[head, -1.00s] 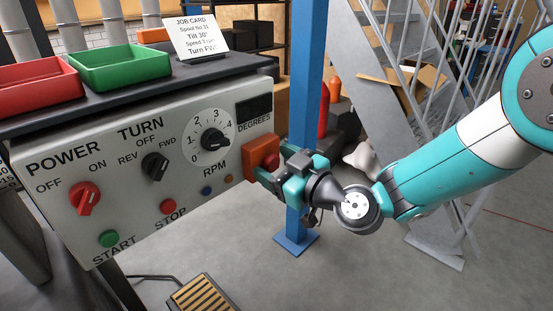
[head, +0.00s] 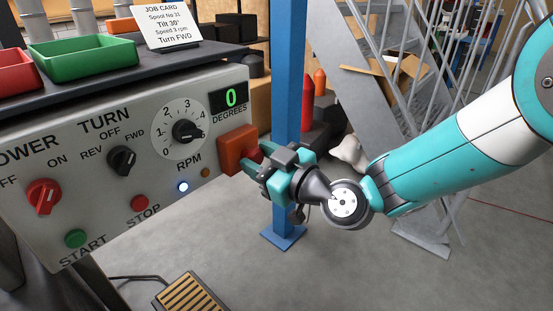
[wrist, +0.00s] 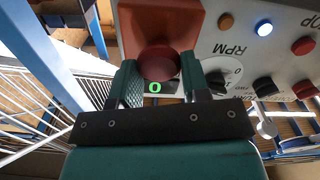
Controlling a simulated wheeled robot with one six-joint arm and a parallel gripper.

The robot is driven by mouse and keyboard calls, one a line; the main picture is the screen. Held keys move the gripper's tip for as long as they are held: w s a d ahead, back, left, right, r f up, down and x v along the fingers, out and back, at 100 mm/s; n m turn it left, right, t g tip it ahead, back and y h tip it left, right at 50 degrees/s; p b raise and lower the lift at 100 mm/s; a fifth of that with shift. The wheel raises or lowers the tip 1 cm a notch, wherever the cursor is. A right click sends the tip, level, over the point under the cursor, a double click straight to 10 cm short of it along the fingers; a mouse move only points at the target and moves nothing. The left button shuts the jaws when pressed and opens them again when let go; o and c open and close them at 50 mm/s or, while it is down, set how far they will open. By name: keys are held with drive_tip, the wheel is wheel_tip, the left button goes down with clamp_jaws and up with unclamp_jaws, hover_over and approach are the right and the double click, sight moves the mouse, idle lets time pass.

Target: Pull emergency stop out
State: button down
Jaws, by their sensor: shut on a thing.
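The emergency stop is a red mushroom button on an orange-red box (head: 235,150) at the right end of the grey control panel (head: 70,190). In the wrist view the red button (wrist: 159,63) sits between the two teal fingers of my gripper (wrist: 160,85). My gripper (head: 256,162) also shows in the head view, shut on the button from the right. There the fingers hide most of the button. The degrees display (head: 231,98) is lit and reads a green 0. A small blue lamp (head: 183,187) on the panel glows.
A red tray (head: 18,72), a green tray (head: 85,58) and a job card (head: 172,27) stand on the shelf above the panel. A blue post (head: 287,120) stands close behind my gripper. A yellow-striped foot pedal (head: 190,294) lies on the floor.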

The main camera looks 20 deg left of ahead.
drive_tip(key=shift+f, duration=0.1)
drive_tip(key=c, duration=0.6)
unclamp_jaws()
drive_tip(key=shift+d, duration=0.15)
drive_tip(key=b+v, duration=0.7)
drive_tip(key=v, duration=1)
drive_tip(key=shift+d, duration=0.15)
drive_tip(key=shift+s, duration=0.1)
